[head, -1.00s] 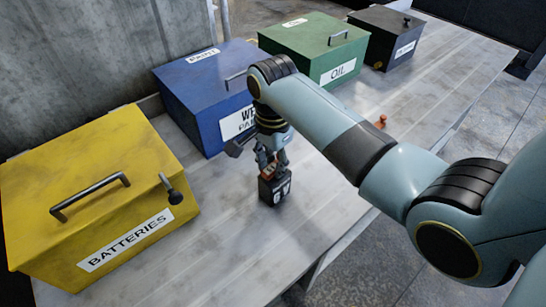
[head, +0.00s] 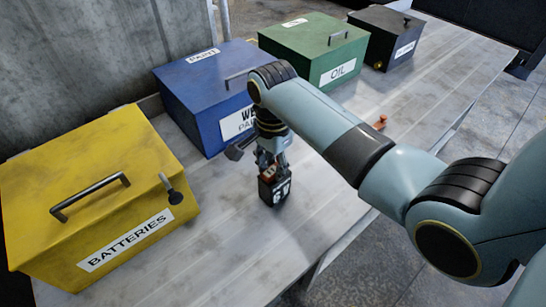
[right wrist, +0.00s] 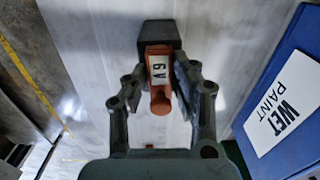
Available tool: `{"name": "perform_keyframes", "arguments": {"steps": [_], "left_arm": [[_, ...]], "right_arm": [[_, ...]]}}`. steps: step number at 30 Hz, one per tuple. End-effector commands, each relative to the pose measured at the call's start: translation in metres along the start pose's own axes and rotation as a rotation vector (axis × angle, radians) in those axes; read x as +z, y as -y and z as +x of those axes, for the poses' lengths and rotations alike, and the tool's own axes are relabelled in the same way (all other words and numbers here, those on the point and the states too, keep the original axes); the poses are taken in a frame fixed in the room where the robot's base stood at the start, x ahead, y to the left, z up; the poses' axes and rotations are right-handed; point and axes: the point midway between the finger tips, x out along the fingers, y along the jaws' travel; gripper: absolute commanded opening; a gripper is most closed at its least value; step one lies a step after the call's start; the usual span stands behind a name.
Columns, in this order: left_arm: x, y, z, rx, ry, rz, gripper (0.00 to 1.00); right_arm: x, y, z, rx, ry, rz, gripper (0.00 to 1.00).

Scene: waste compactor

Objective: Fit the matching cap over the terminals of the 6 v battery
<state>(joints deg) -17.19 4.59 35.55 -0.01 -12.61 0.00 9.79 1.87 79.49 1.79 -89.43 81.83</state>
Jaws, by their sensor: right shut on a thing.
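My right gripper (head: 270,163) is above the black battery (head: 277,191), which stands upright on the bench with a white label on its front. In the right wrist view the two fingers (right wrist: 160,92) are shut on an orange-red cap (right wrist: 160,98) with a white 6 V label. The dark battery (right wrist: 160,34) shows just beyond the cap there. The cap also shows as a small red patch between fingers and battery in the head view (head: 267,172). The terminals are hidden, and I cannot tell whether the cap is seated or just above them. My left gripper is not in view.
A yellow BATTERIES box (head: 95,185) stands left, a blue WET PAINT box (head: 205,90) behind the gripper, then a green OIL box (head: 310,48) and a black box (head: 388,35). Another orange-red piece (head: 381,122) lies on the bench (head: 230,255). The front of the bench is clear.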

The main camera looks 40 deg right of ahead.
Motion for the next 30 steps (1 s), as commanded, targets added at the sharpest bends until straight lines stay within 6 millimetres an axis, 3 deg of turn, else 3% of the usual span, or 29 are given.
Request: {"name": "perform_keyframes", "arguments": {"steps": [10, 11, 16, 22, 27, 30], "left_arm": [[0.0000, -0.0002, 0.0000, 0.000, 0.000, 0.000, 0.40], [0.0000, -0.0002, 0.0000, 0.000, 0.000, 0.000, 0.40], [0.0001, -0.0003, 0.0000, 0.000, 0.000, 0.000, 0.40], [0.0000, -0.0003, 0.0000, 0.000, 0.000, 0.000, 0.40], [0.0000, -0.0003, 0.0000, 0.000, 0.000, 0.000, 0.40], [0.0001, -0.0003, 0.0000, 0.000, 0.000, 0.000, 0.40]], "right_arm": [[0.0001, 0.0002, 0.0005, 0.000, 0.000, 0.000, 0.03], [0.0001, 0.0002, 0.0005, 0.000, 0.000, 0.000, 0.29], [0.0001, 0.0002, 0.0005, 0.000, 0.000, 0.000, 0.51], [0.0001, 0.0001, 0.0006, 0.000, 0.000, 0.000, 0.52], [0.0001, 0.0001, 0.0006, 0.000, 0.000, 0.000, 0.74], [0.0000, 0.0001, 0.0006, 0.000, 0.000, 0.000, 0.75]]}}
